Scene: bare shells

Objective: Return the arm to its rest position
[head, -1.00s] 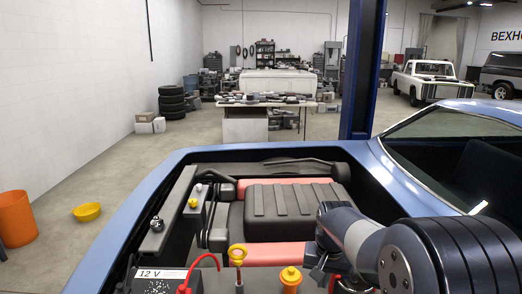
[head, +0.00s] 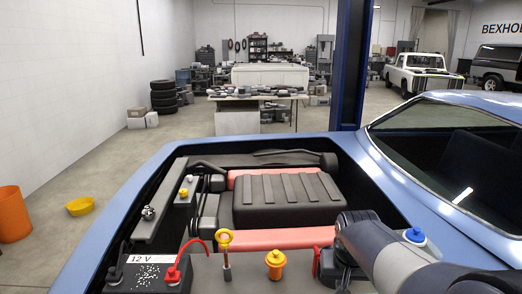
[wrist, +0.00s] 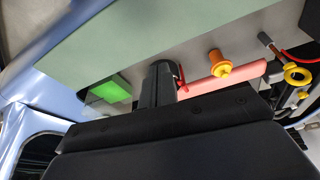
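My arm reaches in from the lower right of the head view over the right side of the open engine bay. The dark end below its link, with my gripper (head: 337,268), hangs near the front panel, right of the orange cap (head: 275,264). No held thing shows there. In the wrist view a broad black part of mine fills the lower half. A dark upright part (wrist: 158,85) stands beyond it, beside a red cable; the fingertips cannot be made out. The orange cap also shows in the wrist view (wrist: 220,65).
The blue car's bay holds a black ribbed engine cover (head: 285,198), a 12 V battery (head: 150,277), a yellow dipstick ring (head: 225,238) and a blue cap (head: 414,235). A green block (wrist: 108,90) shows in the wrist view.

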